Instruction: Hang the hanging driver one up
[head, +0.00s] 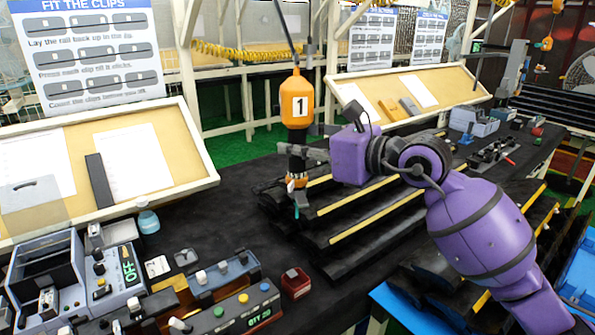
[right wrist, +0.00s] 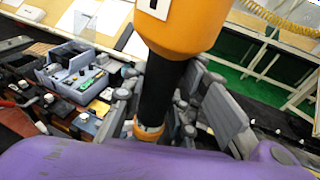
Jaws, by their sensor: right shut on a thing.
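Driver one (head: 297,100) has an orange top with a white "1" label and a black lower body. It stands upright above the black table (head: 225,205), with a dark cable or rod rising from its top. My right gripper (head: 308,152) is shut on its black lower body. In the right wrist view the orange and black driver (right wrist: 178,85) sits between the fingers of my right gripper (right wrist: 172,115). I cannot tell whether the driver's tip touches anything below. My left gripper is not in view.
Dark rails with yellow edges (head: 365,222) lie beneath my right arm. Control boxes with buttons (head: 230,310) and a small red box (head: 295,283) stand at the front left. Sloped boards (head: 195,182) line the back. Another orange driver (head: 545,43) hangs far right.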

